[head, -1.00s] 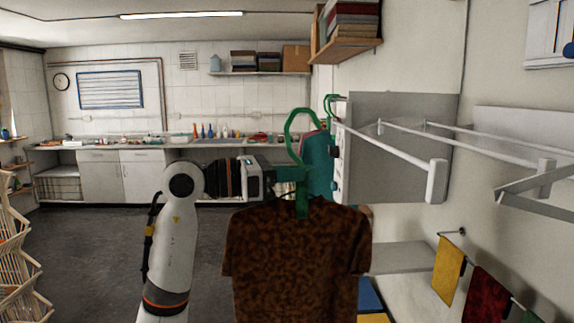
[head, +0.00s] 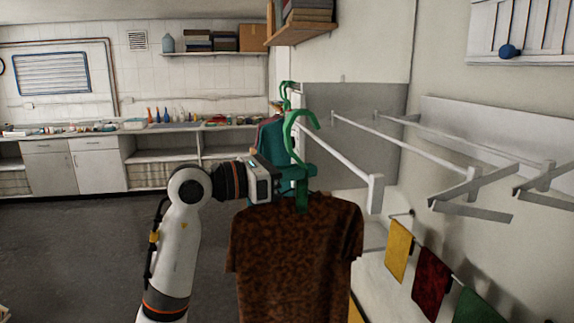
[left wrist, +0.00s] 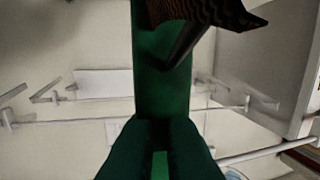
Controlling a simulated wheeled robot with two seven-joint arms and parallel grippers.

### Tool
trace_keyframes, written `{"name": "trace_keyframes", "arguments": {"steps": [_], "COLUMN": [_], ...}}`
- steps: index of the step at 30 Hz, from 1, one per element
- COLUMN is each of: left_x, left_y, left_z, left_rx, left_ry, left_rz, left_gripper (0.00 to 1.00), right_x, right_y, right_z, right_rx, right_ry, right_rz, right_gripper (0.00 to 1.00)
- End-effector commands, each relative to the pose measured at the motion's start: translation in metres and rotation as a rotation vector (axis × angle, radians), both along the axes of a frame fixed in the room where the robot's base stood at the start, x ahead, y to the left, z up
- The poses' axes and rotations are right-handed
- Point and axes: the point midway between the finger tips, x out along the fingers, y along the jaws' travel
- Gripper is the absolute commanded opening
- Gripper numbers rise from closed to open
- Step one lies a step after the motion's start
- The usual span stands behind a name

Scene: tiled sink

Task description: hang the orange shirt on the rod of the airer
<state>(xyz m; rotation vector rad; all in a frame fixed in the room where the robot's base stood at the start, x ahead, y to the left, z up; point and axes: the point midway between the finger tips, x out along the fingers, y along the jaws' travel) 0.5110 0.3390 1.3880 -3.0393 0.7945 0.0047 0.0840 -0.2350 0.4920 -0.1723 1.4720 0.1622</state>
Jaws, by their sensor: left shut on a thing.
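The orange shirt (head: 295,255) looks dark brown-orange and mottled, and hangs upright on a green hanger (head: 290,135). My left gripper (head: 298,180) is shut on the hanger just below its hook; the dark fingers and green hanger also fill the middle of the left wrist view (left wrist: 160,145). The hook overlaps the near white rod (head: 345,163) of the airer in the head view, its open side facing right. I cannot tell whether it touches the rod. My right gripper is not in view.
A teal garment (head: 270,145) on another green hanger is at the rod's far end, by a grey panel (head: 385,115). More white rods (head: 415,150) extend right. Yellow (head: 398,250), red (head: 430,283) and green cloths hang below. A wall shelf (head: 300,32) is above.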

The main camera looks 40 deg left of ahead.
Motion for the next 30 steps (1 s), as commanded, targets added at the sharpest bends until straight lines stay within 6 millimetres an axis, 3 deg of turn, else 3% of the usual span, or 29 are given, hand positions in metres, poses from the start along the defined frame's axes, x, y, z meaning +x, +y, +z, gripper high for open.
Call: {"name": "trace_keyframes", "arguments": {"steps": [8,18,30], "left_x": [0.017,0.017,0.017], "left_y": [-0.015,-0.015,-0.015], "left_z": [0.003,-0.026,-0.03], "left_rx": [-0.003,0.0,0.0], "left_ry": [-0.001,-0.001,-0.001], "left_rz": [-0.001,0.001,0.001], "left_gripper": [0.0,0.0,0.0], "right_x": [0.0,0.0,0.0], "right_y": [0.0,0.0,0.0], "right_z": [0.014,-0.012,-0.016], "right_rx": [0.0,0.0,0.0], "right_ry": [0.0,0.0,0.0], "right_rz": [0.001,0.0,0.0], "right_gripper": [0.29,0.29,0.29]}}
